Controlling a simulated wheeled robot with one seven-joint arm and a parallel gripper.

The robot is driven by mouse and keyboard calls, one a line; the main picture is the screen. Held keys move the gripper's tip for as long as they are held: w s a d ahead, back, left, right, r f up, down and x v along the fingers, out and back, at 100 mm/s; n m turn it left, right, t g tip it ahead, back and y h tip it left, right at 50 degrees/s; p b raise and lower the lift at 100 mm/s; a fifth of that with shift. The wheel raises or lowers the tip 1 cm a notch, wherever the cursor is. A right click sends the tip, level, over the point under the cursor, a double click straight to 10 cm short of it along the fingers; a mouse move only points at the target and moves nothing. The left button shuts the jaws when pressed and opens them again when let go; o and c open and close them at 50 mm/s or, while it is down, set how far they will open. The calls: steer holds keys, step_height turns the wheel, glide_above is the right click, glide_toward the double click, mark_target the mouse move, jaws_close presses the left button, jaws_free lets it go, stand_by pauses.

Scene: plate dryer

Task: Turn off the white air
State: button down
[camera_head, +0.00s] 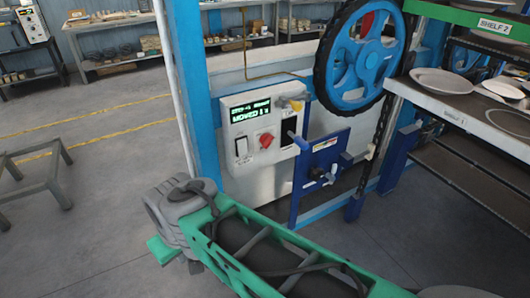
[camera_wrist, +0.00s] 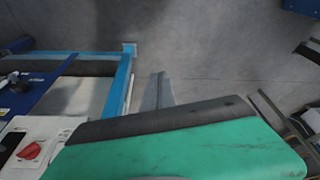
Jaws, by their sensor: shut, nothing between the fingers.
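A pale control box (camera_head: 258,160) hangs on the blue frame. It carries a lit green display (camera_head: 250,110), a white switch (camera_head: 241,147) at left and a red rotary knob (camera_head: 266,140) at right. I cannot read which control is for the air. My gripper (camera_wrist: 158,86) shows as a narrow grey shape past my green wrist part. It is shut and empty, apart from the box, over the grey floor. My green arm fills the foreground of the head view.
A blue handwheel (camera_head: 362,58) stands above a blue panel with a handle (camera_head: 322,175). Shelves with plates (camera_head: 440,82) are at right. A grey metal stand (camera_head: 45,170) is at left.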

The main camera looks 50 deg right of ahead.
stand_by(0.3)
steer(key=w+d+f+m+t+y+b, duration=0.1)
steer(key=w+d+f+m+t+b, duration=0.25)
steer(key=w+d+m, duration=0.2)
steer(key=w+d+f+m+t+b, duration=0.2)
steer(key=w+d+f+m+b, duration=0.15)
steer(key=d, duration=0.35)
steer(key=s+d+r+m+t+h+b, duration=0.1)
steer(key=d+m+t, duration=0.1)
steer(key=d+m, duration=0.2)
steer(key=s+d+r+m+t+h+b, duration=0.2)
steer(key=d+m, duration=0.2)
steer(key=d, duration=0.5)
steer(key=s+d+r+m+t+h+b, duration=0.1)
steer(key=s+d+r+m+t+h, duration=0.1)
steer(key=d+m, duration=0.2)
steer(key=d, duration=0.3)
steer(key=shift+r+m+t+b, duration=0.15)
steer(key=shift+m+t+b, duration=0.15)
steer(key=shift+t+b, duration=0.1)
